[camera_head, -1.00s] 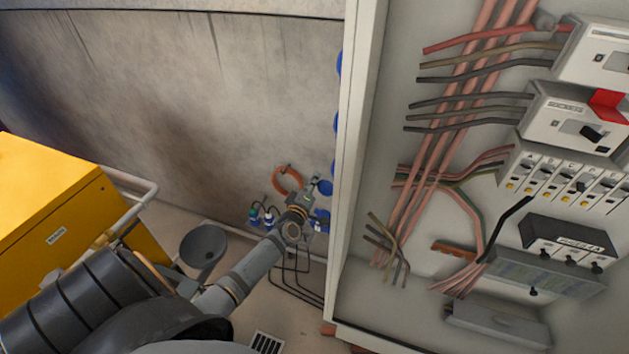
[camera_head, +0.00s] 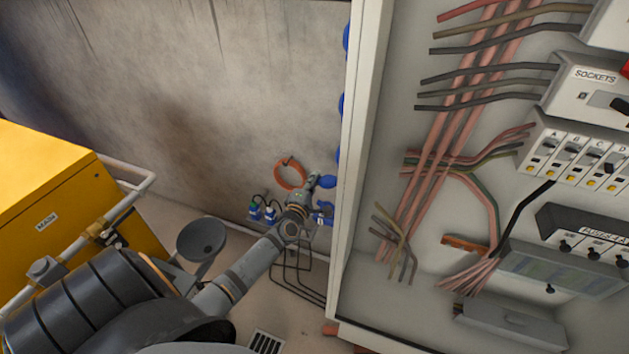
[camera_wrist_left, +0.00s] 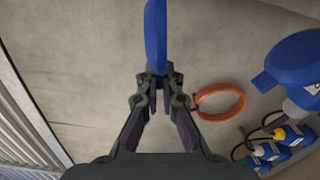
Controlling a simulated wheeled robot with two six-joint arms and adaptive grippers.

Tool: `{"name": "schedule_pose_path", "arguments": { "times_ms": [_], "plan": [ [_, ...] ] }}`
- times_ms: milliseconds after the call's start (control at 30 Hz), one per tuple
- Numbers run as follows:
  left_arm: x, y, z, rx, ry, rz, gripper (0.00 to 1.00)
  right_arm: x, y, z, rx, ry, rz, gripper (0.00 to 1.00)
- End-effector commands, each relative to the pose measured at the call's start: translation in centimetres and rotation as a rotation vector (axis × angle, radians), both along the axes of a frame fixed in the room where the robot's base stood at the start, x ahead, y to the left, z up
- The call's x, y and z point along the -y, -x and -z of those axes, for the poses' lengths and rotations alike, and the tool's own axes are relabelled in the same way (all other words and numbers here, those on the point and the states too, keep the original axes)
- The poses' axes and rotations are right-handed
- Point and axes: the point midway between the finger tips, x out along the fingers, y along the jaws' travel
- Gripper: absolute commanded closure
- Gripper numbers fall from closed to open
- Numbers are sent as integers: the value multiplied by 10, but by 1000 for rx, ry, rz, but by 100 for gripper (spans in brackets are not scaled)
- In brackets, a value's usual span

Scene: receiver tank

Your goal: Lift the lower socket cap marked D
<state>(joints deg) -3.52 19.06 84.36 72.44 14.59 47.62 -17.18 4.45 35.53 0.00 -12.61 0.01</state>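Blue socket caps (camera_head: 341,104) stand in a column along the cabinet's left edge, partly hidden behind it; I can read no letter D on any. The lowest raised round cap (camera_head: 327,181) is at the tip of my left gripper (camera_head: 314,180). In the left wrist view one blue cap (camera_wrist_left: 156,35) is seen edge-on, and the fingers of my left gripper (camera_wrist_left: 158,78) close narrowly on its near edge. Another blue cap (camera_wrist_left: 296,68) on a pale body is to the right, apart from the gripper. My right gripper is not in view.
The open cabinet (camera_head: 362,170) with wires and breakers fills the right side, close to my left gripper. An orange ring (camera_head: 291,172) hangs on the wall. Small blue-and-white connectors (camera_head: 262,212) sit below it. A yellow machine (camera_head: 60,195) stands at left.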

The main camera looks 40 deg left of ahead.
Motion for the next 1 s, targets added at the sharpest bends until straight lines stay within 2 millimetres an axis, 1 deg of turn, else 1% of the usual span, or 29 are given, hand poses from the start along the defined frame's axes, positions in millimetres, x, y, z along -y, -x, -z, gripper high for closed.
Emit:
{"name": "schedule_pose_path", "arguments": {
  "times_ms": [100,567,767,1000],
  "plan": [
    [0,0,4,4,24,0,100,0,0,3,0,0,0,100],
    [0,0,4,7,39,-1,100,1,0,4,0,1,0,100],
    [1,0,4,8,38,0,73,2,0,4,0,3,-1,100],
    [0,0,3,8,38,0,72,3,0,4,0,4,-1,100]
  ]
}}
